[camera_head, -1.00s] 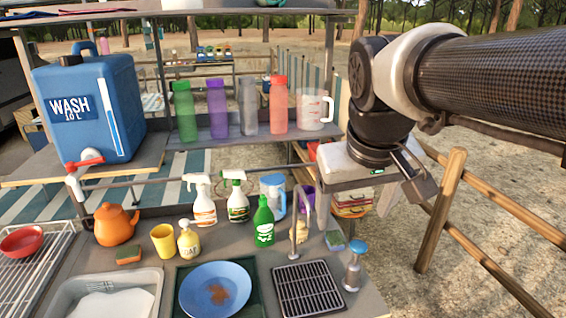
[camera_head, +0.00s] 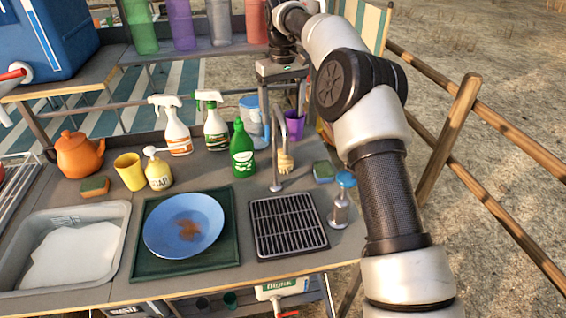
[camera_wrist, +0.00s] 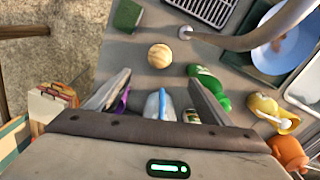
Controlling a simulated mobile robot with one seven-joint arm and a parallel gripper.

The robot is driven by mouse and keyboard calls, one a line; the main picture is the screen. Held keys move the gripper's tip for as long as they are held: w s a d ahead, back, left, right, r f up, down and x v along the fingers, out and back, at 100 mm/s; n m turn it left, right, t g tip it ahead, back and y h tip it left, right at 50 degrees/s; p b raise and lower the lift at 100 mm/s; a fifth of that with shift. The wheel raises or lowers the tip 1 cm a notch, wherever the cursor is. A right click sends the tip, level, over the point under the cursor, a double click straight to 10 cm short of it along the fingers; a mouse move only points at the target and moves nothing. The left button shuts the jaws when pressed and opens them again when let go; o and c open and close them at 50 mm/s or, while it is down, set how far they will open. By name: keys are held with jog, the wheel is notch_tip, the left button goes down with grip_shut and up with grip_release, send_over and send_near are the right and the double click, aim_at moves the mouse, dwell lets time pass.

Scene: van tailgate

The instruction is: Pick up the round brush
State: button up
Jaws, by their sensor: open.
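The round brush (camera_head: 285,162) is small, pale and tan. It stands on the counter just right of the tap, near the back right. In the wrist view it shows as a round, ridged beige top (camera_wrist: 159,56), ahead of and between the finger lines. My gripper (camera_head: 285,95) is above and behind the brush, apart from it, pointing down. In the wrist view my gripper (camera_wrist: 160,82) has its two fingers spread wide with nothing held between them. The brush's lower part is hidden from above in the wrist view.
The curved tap (camera_head: 277,150) stands close to the brush's left. A green bottle (camera_head: 242,150), a clear blue-lidded jug (camera_head: 254,122) and a purple cup (camera_head: 294,124) are near. The drain grid (camera_head: 288,225) is in front.

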aim_at(283, 156)
notch_tip(283, 156, down, 17)
jog(key=b, duration=0.3)
jog(key=shift+s, duration=0.1)
jog(key=shift+d+r, duration=0.1)
jog(key=c, duration=1.2)
jog(key=shift+o, duration=0.2)
notch_tip(283, 156, up, 10)
jog(key=shift+p, duration=0.7)
